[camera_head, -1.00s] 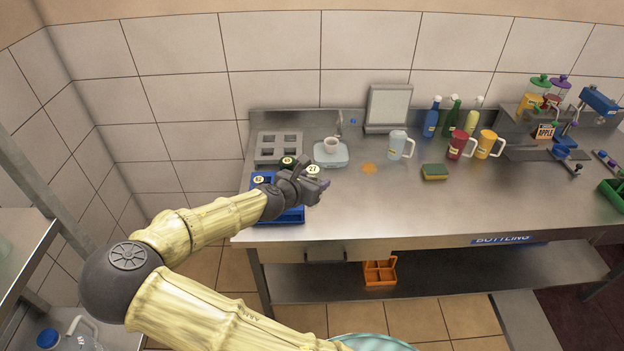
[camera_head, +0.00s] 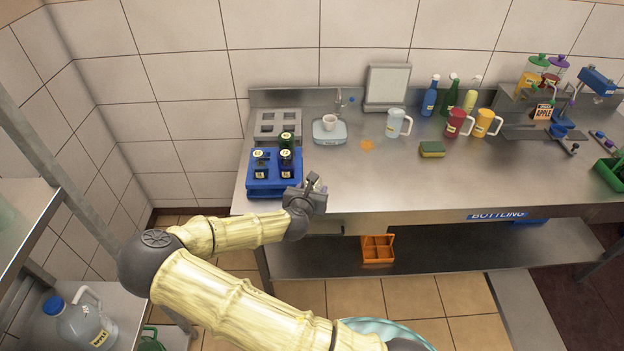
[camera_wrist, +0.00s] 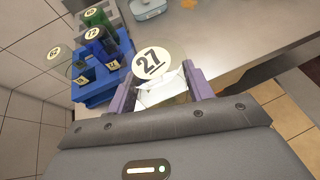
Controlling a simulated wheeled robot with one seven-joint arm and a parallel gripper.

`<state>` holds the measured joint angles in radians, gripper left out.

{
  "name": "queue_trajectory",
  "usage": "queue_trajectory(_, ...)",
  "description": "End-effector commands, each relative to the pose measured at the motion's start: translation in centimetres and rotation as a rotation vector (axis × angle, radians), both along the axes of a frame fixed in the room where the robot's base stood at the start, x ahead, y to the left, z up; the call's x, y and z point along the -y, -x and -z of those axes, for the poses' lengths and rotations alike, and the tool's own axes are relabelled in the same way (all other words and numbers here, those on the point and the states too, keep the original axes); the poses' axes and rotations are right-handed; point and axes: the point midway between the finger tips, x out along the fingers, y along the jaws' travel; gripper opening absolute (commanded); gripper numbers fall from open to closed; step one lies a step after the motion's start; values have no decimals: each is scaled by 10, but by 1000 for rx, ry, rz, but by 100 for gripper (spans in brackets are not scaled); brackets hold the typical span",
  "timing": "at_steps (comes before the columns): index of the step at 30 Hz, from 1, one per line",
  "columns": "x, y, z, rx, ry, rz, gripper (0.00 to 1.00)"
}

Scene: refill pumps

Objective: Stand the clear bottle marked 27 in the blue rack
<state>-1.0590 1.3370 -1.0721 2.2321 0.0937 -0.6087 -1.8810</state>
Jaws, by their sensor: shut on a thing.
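The clear bottle marked 27 (camera_wrist: 151,63) shows in the wrist view as a round, pale, numbered top between my gripper's purple fingers. My gripper (camera_head: 314,186) is shut on it, by the bench's front edge, to the right of the blue rack. The bottle's body is mostly hidden below its top, and I cannot make the bottle out in the head view. The blue rack (camera_head: 262,190) stands at the bench's left end and holds several bottles. In the wrist view the rack (camera_wrist: 88,97) is left of and beyond the held bottle, apart from it.
In the rack stand a blue bottle (camera_wrist: 98,45), a green bottle (camera_wrist: 97,17) and a clear one with a pale top (camera_wrist: 54,53). Open bench lies right of the rack.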

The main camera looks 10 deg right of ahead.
Motion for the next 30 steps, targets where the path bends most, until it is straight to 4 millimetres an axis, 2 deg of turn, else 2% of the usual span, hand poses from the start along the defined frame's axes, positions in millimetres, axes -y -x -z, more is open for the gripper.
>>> queue_trajectory(1,3,3,15,-4,4,-25,25)
queue_trajectory(8,7,28,82,-9,5,-198,25)
queue_trajectory(12,10,52,119,-11,3,-306,25)
queue_trajectory(15,10,71,140,-11,2,-376,25)
queue_trajectory(21,9,92,157,-5,-1,-453,25)
queue_trajectory(30,8,93,157,-2,-4,-461,25)
